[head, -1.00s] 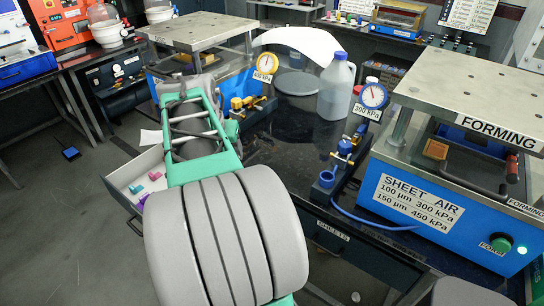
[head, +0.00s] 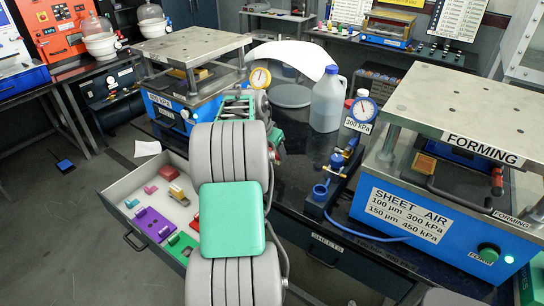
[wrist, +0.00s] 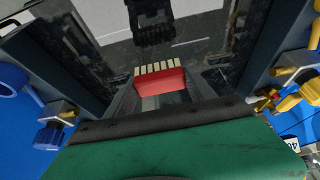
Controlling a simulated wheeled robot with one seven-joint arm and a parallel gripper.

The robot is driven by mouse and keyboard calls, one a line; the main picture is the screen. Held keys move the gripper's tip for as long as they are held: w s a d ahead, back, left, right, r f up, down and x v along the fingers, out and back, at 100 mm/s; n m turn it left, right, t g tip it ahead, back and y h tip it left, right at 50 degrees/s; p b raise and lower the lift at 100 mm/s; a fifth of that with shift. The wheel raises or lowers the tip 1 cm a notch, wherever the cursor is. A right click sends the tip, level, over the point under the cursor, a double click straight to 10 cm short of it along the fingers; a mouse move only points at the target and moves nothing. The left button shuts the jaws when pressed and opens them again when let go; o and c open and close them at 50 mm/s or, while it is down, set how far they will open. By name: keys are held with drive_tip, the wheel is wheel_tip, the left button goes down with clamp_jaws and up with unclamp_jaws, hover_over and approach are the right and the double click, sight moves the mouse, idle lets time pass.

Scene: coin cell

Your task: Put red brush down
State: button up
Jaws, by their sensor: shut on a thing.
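The red brush (wrist: 160,84) shows in the middle of the wrist view as a red block with a row of cream bristle tufts along its far edge. My gripper (wrist: 158,92) is shut on it, with dark fingers on either side. Beyond the brush lie a dark, glossy surface and a pale area; I cannot tell how far below the brush the surface is. In the head view my arm hides the gripper and the brush.
An open drawer (head: 123,204) at lower left holds several small coloured pieces. The left press (head: 192,44) and the FORMING press (head: 470,90) flank the black bench. A jug (head: 326,103), a gauge (head: 362,110) and a blue-fitted valve (head: 335,165) stand between them.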

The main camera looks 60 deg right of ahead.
sight(272, 159)
drive_tip(key=f, duration=0.3)
drive_tip(key=d+f, duration=0.1)
drive_tip(key=shift+w+f, duration=0.15)
drive_tip(key=shift+w, duration=0.15)
drive_tip(key=shift+f, duration=0.25)
drive_tip(key=o, duration=1.2)
drive_tip(key=shift+r, duration=0.1)
